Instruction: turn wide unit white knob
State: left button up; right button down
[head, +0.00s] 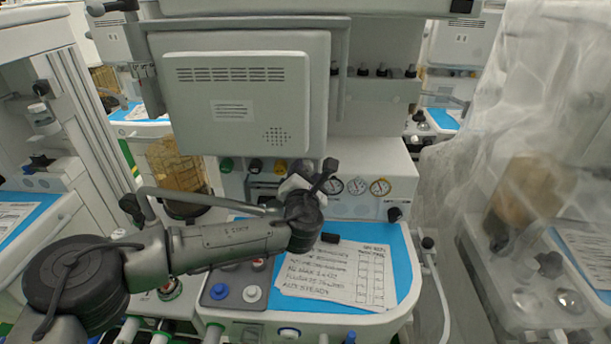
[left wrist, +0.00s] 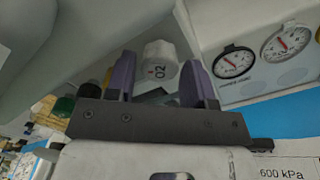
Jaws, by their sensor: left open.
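The white knob (left wrist: 160,60), marked O2, shows in the left wrist view below the grey overhanging housing. My left gripper (left wrist: 161,76) is open, with one purple finger on each side of the knob. A gap shows beside the right finger; I cannot tell if either finger touches the knob. In the head view my left gripper (head: 298,182) is at the front panel of the wide unit (head: 372,160), right of the green, black and yellow knobs. It hides the white knob there. My right gripper is not in view.
Three round gauges (head: 357,187) sit right of my gripper. A large grey monitor (head: 240,95) hangs above. A blue work surface (head: 400,265) with a printed sheet (head: 335,275) lies below. A plastic-draped cart (head: 530,200) stands at the right.

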pick_arm(q)
jog(key=shift+w, duration=0.3)
jog(key=shift+c, duration=0.4)
jog(key=c, duration=0.6)
jog(key=shift+r+n+p, duration=0.15)
jog(key=shift+n+p, duration=0.35)
jog(key=shift+p, duration=0.15)
jog(key=shift+n+p, duration=1)
jog(key=shift+p, duration=0.05)
jog(key=n+p, duration=0.2)
jog(key=n, duration=0.1)
jog(key=shift+n, duration=0.4)
jog(key=shift+p, duration=0.3)
